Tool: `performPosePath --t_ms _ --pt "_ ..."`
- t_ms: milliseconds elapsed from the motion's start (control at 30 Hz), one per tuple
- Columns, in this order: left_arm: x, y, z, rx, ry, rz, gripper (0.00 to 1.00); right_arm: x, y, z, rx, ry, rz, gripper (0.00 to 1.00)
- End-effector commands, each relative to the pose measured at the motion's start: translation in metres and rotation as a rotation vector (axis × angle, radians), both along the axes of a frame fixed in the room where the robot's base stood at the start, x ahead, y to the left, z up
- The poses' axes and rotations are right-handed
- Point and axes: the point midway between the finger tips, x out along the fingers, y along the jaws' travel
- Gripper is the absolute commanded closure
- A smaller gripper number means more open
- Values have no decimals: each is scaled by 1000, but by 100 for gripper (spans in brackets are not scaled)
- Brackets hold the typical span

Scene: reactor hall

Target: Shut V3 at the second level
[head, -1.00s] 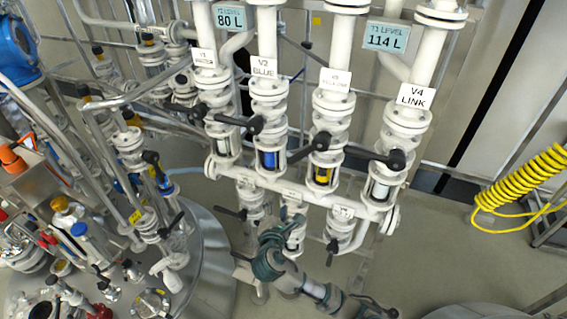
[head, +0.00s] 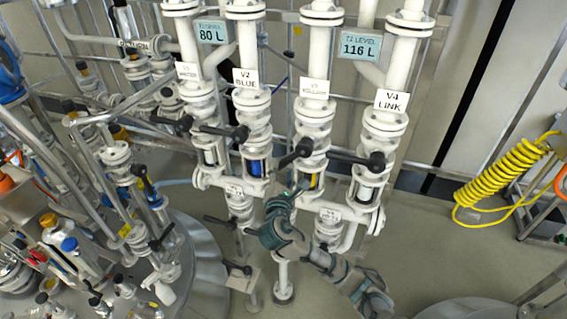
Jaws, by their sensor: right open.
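The V3 label (head: 313,88) hangs on the third white pipe from the left in the upright row. My right gripper (head: 288,197) is open and empty, below the lever and left of the sight glass, in front of the lower pipes. It looks apart from the lever, but depth is hard to judge. My left gripper is out of view.
The V2 lever (head: 240,133) and the V4 lever (head: 376,160) flank V3 closely. Level displays read 80 L (head: 212,32) and 116 L (head: 359,46). A steel tank (head: 200,265) with many fittings fills the lower left. A yellow coiled hose (head: 500,180) hangs at the right.

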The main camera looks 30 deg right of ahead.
Motion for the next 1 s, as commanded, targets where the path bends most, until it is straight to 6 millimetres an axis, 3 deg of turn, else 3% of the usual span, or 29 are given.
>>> performPosePath --t_ms 233,600,800,1000 --pt "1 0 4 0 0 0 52 27 -21 0 3 1 -1 51" --pt "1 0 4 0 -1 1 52 32 -24 -1 2 -1 1 51" --pt "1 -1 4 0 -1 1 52 32 -24 -1 2 0 0 100" --pt "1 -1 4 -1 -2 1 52 32 -24 -1 3 1 1 100"
